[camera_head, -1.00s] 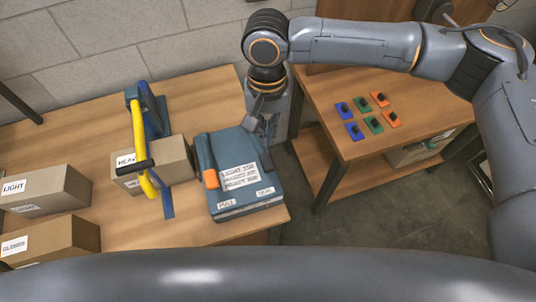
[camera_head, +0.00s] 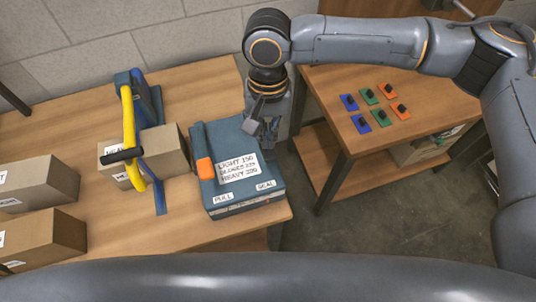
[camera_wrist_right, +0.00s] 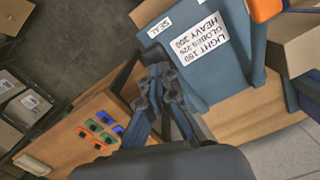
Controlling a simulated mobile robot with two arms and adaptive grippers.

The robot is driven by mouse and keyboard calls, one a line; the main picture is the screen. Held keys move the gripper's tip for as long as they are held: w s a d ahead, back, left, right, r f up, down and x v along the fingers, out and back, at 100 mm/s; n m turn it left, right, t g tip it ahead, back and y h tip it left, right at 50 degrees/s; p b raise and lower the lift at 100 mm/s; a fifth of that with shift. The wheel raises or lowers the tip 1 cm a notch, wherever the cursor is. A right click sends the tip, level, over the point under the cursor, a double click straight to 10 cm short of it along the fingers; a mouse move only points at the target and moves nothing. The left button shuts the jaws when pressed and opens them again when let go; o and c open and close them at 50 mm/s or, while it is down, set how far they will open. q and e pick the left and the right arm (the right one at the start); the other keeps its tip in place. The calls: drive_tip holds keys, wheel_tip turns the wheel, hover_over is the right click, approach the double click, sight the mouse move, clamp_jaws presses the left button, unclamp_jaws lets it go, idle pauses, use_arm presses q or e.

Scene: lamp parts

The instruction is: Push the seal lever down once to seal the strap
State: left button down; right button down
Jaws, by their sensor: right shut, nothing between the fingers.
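The blue strapping machine (camera_head: 240,190) sits on the near right part of the wooden table. Its front edge carries a PULL label on the left and a SEAL label (camera_head: 265,185) on the right. An orange-ended handle (camera_head: 205,168) is on the PULL side. My right gripper (camera_head: 262,132) is shut and empty, pointing down over the machine's back right edge. My left gripper is out of view.
A carton (camera_head: 172,150) stands left of the machine under a blue frame with a yellow arched handle (camera_head: 128,125). More cartons (camera_head: 40,235) are at left. A side table (camera_head: 340,100) with several coloured tags stands right, across a gap.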

sight(268, 150)
drive_tip(key=shift+f, duration=0.55)
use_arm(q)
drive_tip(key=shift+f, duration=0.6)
use_arm(e)
drive_tip(key=shift+r, duration=0.1)
drive_tip(key=shift+s+f+b, duration=0.1)
drive_tip(key=shift+f+b, duration=0.45)
drive_tip(key=shift+f, duration=1.7)
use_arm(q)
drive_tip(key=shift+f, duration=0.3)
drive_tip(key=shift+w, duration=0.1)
